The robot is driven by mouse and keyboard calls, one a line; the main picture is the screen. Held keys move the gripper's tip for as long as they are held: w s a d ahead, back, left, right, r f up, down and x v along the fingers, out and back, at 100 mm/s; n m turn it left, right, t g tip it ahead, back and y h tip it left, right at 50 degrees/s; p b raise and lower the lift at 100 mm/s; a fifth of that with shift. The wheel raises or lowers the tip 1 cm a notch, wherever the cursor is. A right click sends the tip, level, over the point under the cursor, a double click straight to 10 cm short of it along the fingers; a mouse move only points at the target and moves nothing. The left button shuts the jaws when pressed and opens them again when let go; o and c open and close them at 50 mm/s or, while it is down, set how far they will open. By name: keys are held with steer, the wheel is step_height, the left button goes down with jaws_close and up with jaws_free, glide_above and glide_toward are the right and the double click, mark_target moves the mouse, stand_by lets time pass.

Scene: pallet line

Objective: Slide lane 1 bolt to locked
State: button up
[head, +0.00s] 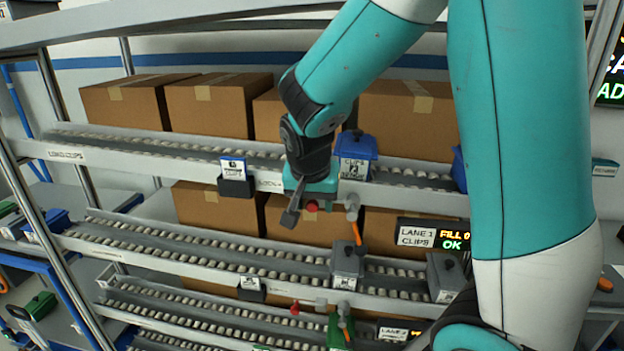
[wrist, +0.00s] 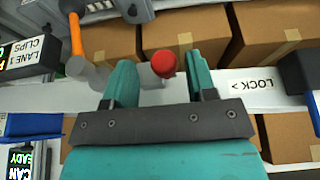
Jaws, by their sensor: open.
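The lane 1 bolt shows as a round red knob (wrist: 164,64) in the wrist view, on the pale rail. My gripper (wrist: 160,78) is open, with one teal finger on each side of the knob. The knob looks nearer the right finger, and I cannot tell whether it touches. A white "LOCK >" label (wrist: 251,85) is on the rail to the right. In the head view the knob (head: 312,206) shows just below my gripper (head: 308,188) at the upper shelf's front rail. The bolt's shaft is hidden.
An orange-handled lever (head: 354,220) hangs beside the knob. The lane 1 clips sign (head: 416,236) with a lit display is lower right. A blue bin (head: 356,154) and a dark label holder (head: 236,181) flank my gripper. Cardboard boxes (head: 212,105) stand behind the rollers.

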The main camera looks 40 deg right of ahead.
steer(key=b+v, duration=0.1)
steer(key=v, duration=1.6)
steer(key=shift+f, duration=0.1)
